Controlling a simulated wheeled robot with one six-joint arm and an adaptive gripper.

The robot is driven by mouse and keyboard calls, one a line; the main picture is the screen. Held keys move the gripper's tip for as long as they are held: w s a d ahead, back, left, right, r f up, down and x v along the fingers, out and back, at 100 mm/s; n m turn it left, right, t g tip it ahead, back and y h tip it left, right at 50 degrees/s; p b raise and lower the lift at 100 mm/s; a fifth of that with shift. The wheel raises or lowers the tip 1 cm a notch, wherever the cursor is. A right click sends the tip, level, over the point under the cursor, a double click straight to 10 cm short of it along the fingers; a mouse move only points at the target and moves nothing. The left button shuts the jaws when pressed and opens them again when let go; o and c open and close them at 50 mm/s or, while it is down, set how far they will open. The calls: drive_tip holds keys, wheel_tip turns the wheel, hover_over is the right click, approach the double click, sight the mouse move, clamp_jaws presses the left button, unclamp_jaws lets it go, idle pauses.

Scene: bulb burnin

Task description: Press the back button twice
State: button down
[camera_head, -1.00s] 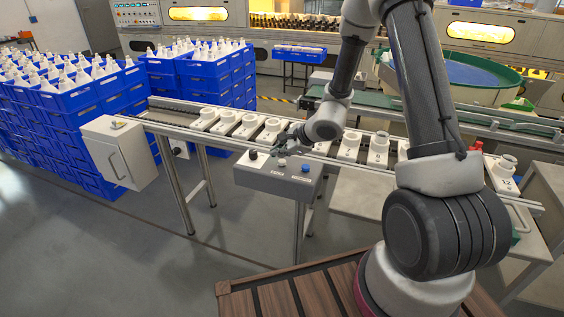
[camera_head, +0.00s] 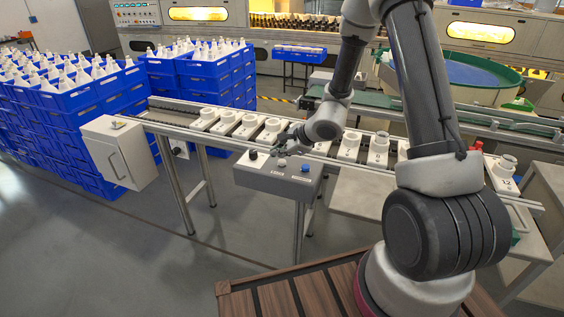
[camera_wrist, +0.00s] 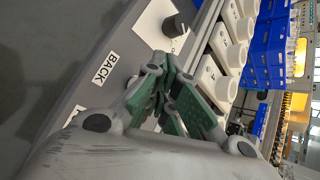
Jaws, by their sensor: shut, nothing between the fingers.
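The grey control box (camera_head: 262,179) stands in front of the conveyor in the head view. On its top are a black knob (camera_head: 253,155), a pale button (camera_head: 282,162) and a blue button (camera_head: 305,168), with small labels in front. In the wrist view the BACK label (camera_wrist: 103,69) is readable on the box, and the black knob (camera_wrist: 176,25) stands beyond it. My gripper (camera_head: 283,152) is shut and empty, pointing down just over the pale button. In the wrist view its green-padded fingers (camera_wrist: 163,92) hide the button beside the BACK label. I cannot tell whether they touch it.
The conveyor (camera_head: 172,120) runs behind the box, with several white holders (camera_head: 248,125) on it. A pale cabinet (camera_head: 122,155) hangs at its left end. Blue crates (camera_head: 95,95) of white bottles are stacked at the left. Open floor lies in front.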

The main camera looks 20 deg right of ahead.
sight(280, 162)
drive_tip(key=shift+f, duration=0.15)
drive_tip(key=shift+f, duration=0.25)
drive_tip(key=shift+f, duration=0.5)
idle(0.6)
idle(0.3)
drive_tip(key=shift+r, duration=3.4)
